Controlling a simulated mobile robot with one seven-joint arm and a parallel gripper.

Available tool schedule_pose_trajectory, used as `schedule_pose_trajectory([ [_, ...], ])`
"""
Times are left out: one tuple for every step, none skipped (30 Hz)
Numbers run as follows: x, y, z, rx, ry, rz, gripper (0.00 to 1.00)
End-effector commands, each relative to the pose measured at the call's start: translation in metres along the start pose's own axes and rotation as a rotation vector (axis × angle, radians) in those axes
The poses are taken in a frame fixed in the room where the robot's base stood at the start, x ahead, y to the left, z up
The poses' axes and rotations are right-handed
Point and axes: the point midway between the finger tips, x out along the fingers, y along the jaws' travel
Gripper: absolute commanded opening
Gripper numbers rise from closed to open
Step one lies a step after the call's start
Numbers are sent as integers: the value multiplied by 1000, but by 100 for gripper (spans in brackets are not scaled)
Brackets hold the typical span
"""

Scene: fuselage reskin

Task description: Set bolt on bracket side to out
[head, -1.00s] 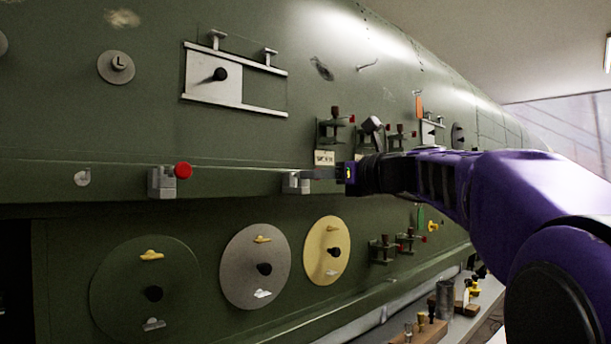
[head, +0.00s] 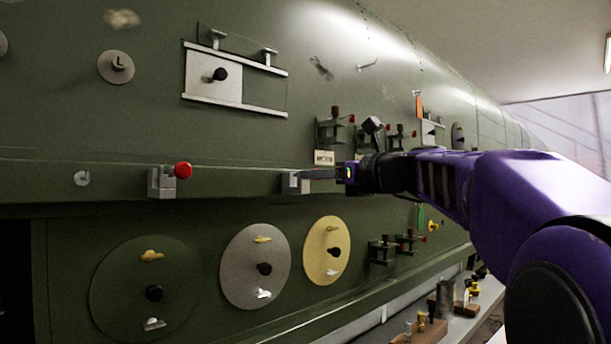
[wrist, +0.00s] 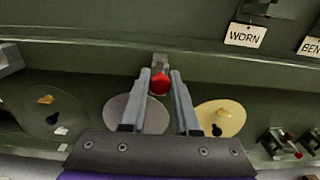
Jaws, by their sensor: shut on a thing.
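A grey bracket (head: 294,183) sits on the green ledge along the fuselage in the head view. It also shows in the wrist view (wrist: 159,61), just beyond my fingertips. The red knob of its bolt (wrist: 159,83) lies between the two fingers in the wrist view; in the head view my fingers hide it. My gripper (head: 318,174) reaches in from the right and is shut on this red knob. The fingers also show in the wrist view (wrist: 160,90). How far the bolt sticks out of the bracket is hard to tell.
Another grey bracket (head: 160,183) with a red knob (head: 183,170) sits further left on the ledge. Round covers, including a yellow disc (head: 327,250), are below. Clamps (head: 333,125) and a "WORN" tag (wrist: 245,35) are above. A bench (head: 455,325) with small parts stands lower right.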

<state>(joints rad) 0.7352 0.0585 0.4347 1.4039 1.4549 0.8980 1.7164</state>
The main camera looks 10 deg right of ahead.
Motion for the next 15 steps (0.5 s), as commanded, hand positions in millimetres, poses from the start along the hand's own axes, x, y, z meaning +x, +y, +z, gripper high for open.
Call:
schedule_pose_trajectory([
  [-3,0,0,-1,0,-1,0],
  [-5,0,0,-1,0,-2,0],
  [-10,0,0,-2,1,-1,0],
  [-14,0,0,-2,1,-2,0],
  [-18,0,-1,-2,2,-3,0],
  [-23,0,-1,-2,2,-1,0],
  [-26,0,0,-2,1,-2,0],
  [-28,0,0,-1,0,-2,0],
  [-28,0,0,-1,0,-1,0],
  [-28,0,0,0,0,0,0],
  [-28,0,0,0,0,0,0],
  [-28,0,0,0,0,0,0],
  [-28,0,0,0,1,0,0],
  [-28,0,0,0,1,0,0],
  [-28,0,0,0,1,0,0],
])
